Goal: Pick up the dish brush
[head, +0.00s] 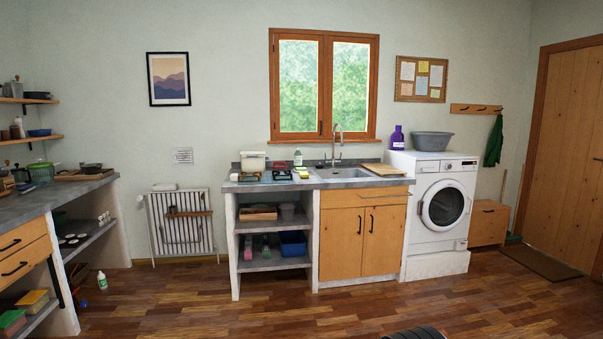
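I cannot pick out the dish brush for certain; the small things by the sink are too small to tell apart. The grey sink counter (345,184) stands against the back wall under the window. Its left part holds a white tub (252,161), a red item (281,166), a dark tray (282,175), a yellow-green item (302,170) and a bottle (298,158). The sink has a tall tap (338,142). Neither of my grippers is in view.
A wooden board (383,169) lies right of the sink. A washing machine (440,210) stands to the right. A left counter (40,197) holds pans and a green basket (42,172). The wooden floor (250,318) ahead is clear.

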